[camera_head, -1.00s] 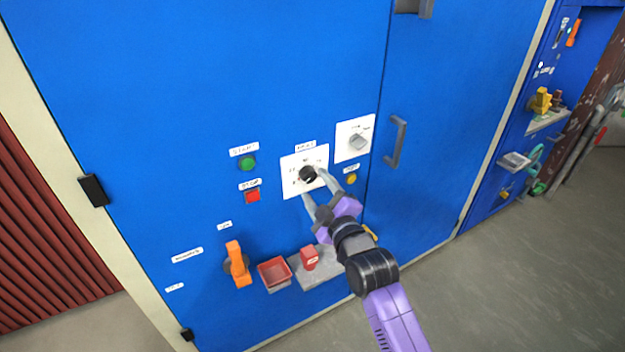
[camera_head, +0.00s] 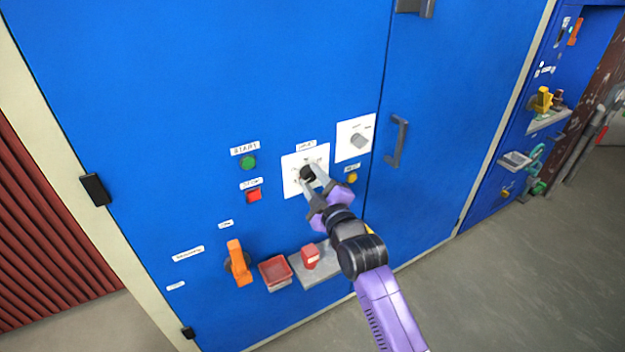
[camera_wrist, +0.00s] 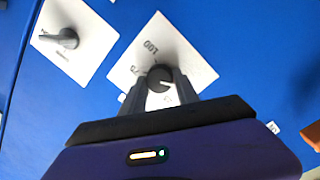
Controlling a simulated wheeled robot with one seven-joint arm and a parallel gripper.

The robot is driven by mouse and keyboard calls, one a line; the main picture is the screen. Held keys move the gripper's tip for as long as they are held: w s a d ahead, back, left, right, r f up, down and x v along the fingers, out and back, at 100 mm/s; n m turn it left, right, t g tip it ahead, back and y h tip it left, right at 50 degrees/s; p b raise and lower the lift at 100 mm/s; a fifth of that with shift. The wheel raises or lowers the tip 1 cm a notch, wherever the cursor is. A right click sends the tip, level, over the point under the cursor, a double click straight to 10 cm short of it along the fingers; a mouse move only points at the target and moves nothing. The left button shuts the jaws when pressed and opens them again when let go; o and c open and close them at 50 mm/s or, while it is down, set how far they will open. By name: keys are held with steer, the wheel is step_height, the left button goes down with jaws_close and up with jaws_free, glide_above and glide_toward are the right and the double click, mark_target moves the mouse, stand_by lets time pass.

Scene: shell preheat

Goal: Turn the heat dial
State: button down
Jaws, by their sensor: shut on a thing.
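The heat dial is a round black knob (camera_head: 306,174) on a white plate (camera_head: 290,185) on the blue cabinet front. It also shows in the wrist view as a black knob (camera_wrist: 160,77) with a white pointer mark, and part of its printed scale is readable on the plate (camera_wrist: 190,60). My gripper (camera_head: 308,179) reaches up to it from the lower right. In the wrist view its two grey fingers (camera_wrist: 161,92) are shut on the knob, one on each side. The lower part of the scale is hidden by the gripper.
A grey selector (camera_head: 358,141) sits on a plate at upper right, with a yellow button (camera_head: 352,178) below. A green button (camera_head: 248,162) and red button (camera_head: 253,195) are left. An orange lever (camera_head: 238,263), red tray (camera_head: 275,272) and red block (camera_head: 310,257) are below.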

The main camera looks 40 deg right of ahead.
steer(key=shift+m, duration=0.3)
steer(key=m+p, duration=0.2)
steer(key=m, duration=0.3)
steer(key=shift+r+p, duration=0.2)
steer(key=shift+p, duration=0.15)
steer(key=m+y+p, duration=0.1)
steer(key=m, duration=0.4)
steer(key=shift+g, duration=0.4)
steer(key=m+y+p, duration=0.1)
steer(key=m, duration=0.4)
steer(key=shift+d+m, duration=0.15)
steer(key=shift+m, duration=0.25)
steer(key=m+y, duration=0.1)
steer(key=m, duration=0.4)
steer(key=shift+s+d+f+t, duration=0.1)
steer(key=shift+t, duration=0.2)
steer(key=shift+m, duration=0.3)
steer(key=c, duration=0.9)
jaws_free()
steer(key=shift+s, duration=0.1)
